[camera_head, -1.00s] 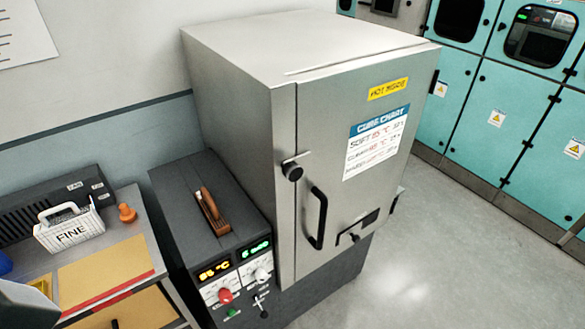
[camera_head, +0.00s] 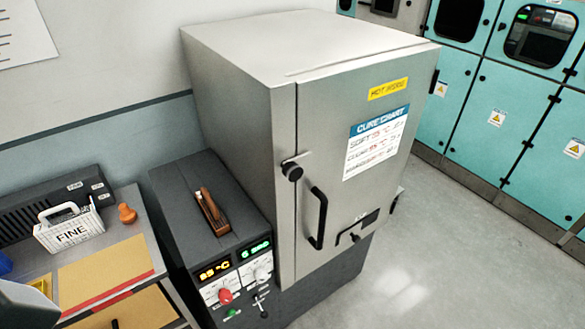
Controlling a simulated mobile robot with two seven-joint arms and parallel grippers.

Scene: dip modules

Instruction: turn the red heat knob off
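The red heat knob (camera_head: 225,296) sits on a white plate on the sloping front of the dark control box (camera_head: 184,198), left of the oven. An orange display (camera_head: 214,270) above it shows a reading ending in °C. A white knob (camera_head: 262,274) sits to its right under a green display (camera_head: 254,249). A green button (camera_head: 232,312) and a small lever (camera_head: 261,302) are below. A grey rounded part at the lower left edge may be mine, but no fingertips show. Neither gripper can be made out.
The steel oven (camera_head: 240,110) stands shut, with a black handle (camera_head: 318,218). Left is a bench with a white FINE basket (camera_head: 70,230), an orange cone-like piece (camera_head: 127,213) and tan mats (camera_head: 104,269). A brown-handled object (camera_head: 212,210) lies on the control box. The floor at right is clear.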

